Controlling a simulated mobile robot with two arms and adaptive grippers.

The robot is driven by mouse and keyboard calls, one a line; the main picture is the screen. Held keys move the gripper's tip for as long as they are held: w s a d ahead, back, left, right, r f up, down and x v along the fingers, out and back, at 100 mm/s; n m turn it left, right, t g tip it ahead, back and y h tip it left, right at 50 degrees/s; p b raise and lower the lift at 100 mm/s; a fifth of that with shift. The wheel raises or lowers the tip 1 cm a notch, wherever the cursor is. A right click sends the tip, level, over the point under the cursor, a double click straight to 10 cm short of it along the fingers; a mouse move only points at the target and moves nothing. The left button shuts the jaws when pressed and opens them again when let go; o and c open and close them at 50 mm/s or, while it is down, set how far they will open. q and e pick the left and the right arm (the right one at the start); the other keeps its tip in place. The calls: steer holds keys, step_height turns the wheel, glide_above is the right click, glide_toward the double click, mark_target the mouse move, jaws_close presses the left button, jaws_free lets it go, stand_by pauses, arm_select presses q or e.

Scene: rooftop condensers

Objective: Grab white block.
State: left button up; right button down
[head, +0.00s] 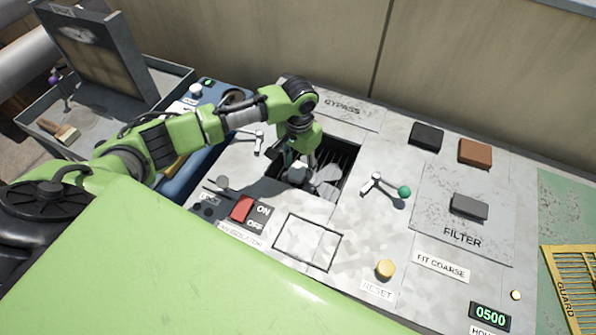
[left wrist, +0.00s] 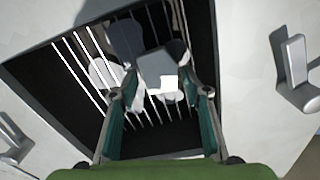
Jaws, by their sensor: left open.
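A dark rectangular opening with bars (head: 346,165) lies in the grey panel, and pale pieces (head: 327,178) show inside it. My left gripper (head: 298,176) reaches down into the opening from above. In the left wrist view its two teal fingers (left wrist: 158,72) are apart. A blocky grey-white piece (left wrist: 155,70) with a bright white patch shows between or just beyond the fingertips; I cannot tell whether either finger touches it. It looks like the white block. Rounder pale shapes (left wrist: 103,73) are beside it over the bars. My right gripper is not in view.
A lever with a green knob (head: 404,191) stands right of the opening and another lever (head: 258,137) left of it. A red switch (head: 242,209) and yellow reset button (head: 385,270) are in front. Black (head: 427,134) and brown (head: 475,152) blocks lie at the back right.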

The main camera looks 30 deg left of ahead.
arm_select(q)
steer(key=shift+f, duration=0.25)
steer(key=c, duration=0.4)
steer(key=shift+c, duration=0.2)
steer(key=shift+r, duration=0.1)
